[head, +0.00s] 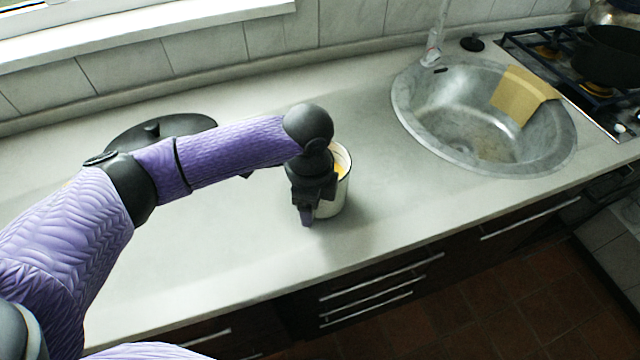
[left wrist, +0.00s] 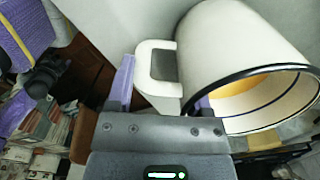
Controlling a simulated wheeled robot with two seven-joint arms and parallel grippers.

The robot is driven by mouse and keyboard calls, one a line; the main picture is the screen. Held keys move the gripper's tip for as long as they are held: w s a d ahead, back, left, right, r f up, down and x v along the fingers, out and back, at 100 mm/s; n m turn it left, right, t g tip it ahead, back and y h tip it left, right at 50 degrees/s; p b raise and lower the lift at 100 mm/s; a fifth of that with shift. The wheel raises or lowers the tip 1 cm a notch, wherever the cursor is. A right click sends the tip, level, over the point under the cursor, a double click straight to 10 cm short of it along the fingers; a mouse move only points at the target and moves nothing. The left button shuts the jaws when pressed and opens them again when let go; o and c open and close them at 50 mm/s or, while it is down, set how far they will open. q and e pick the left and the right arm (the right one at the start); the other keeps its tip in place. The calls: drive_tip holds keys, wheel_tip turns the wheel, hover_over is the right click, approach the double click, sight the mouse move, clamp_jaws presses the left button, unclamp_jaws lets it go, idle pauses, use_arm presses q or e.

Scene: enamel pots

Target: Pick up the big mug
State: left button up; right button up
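The big mug (head: 341,197) is white with a dark rim and stands on the counter, partly hidden behind my left gripper (head: 307,212). In the left wrist view the mug (left wrist: 235,45) fills the upper right, its rim toward the camera and a yellow-orange inside showing. Its white handle (left wrist: 152,88) lies between the two spread fingers of my left gripper (left wrist: 162,85). The fingers look apart, with a gap to the handle on the left side. Whether the right-hand finger touches the mug, I cannot tell. My right gripper is not in view.
A round steel sink (head: 470,125) with a yellowish cloth (head: 522,94) on its rim lies to the right. A stove (head: 570,60) with a dark pot stands beyond it. A dark lid (head: 125,136) lies behind my left arm. The counter (head: 250,235) in front is clear.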

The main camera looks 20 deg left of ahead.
use_arm(q)
clamp_jaws()
drive_tip(key=shift+r, duration=0.15)
